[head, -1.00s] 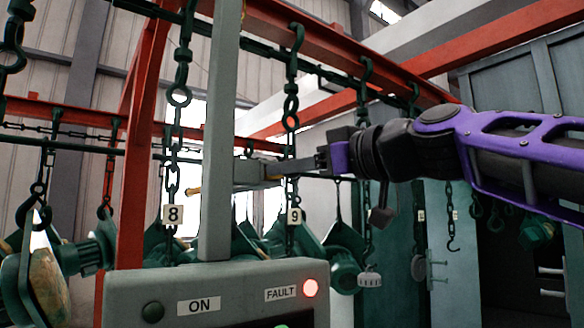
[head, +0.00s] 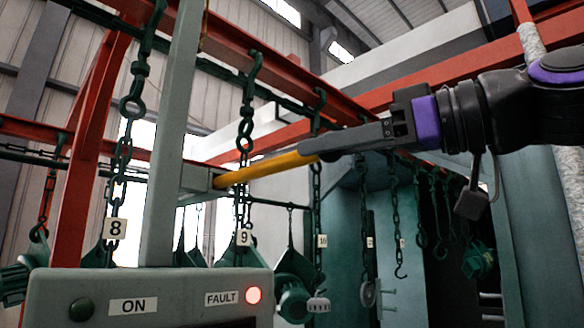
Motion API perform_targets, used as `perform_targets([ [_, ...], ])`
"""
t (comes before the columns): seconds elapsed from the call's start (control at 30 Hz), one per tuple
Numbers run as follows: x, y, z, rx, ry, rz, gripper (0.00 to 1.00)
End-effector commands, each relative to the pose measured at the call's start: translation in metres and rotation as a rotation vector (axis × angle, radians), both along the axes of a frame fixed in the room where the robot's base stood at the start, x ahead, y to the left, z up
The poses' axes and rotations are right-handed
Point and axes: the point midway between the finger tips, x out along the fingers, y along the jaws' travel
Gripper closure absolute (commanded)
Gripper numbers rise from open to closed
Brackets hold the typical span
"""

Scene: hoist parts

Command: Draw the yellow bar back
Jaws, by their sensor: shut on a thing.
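The yellow bar (head: 262,169) sticks out to the right from a grey bracket (head: 196,178) on the upright grey post (head: 172,140). It slopes slightly upward to the right. My gripper (head: 318,146) comes in from the right and is shut on the bar's right end. The fingers hide that end. The bar's left end meets the bracket, and I cannot tell how far it reaches inside.
A control box (head: 150,297) with ON and FAULT labels stands below, its red fault lamp (head: 253,295) lit. Hanging chains with number tags 8 (head: 115,229) and 9 (head: 243,238) are close behind the bar. Red beams (head: 300,85) run overhead.

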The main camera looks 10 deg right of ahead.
Motion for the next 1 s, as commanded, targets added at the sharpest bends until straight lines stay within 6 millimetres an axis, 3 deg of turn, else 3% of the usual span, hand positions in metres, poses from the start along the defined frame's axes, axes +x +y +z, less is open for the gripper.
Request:
perform_targets([
  [0.2,-0.019,-0.012,-0.002,-0.003,0.003,0.001,1.00],
  [0.6,-0.022,-0.015,-0.002,-0.003,0.005,0.002,1.00],
  [0.63,-0.022,-0.015,-0.002,-0.003,0.005,0.002,0.55],
  [0.7,-0.022,-0.015,-0.002,-0.004,0.004,0.002,0.42],
  [0.8,-0.021,-0.015,-0.001,-0.002,0.002,0.001,0.29],
  [1.0,-0.021,-0.014,-0.001,-0.002,0.002,0.001,0.29],
])
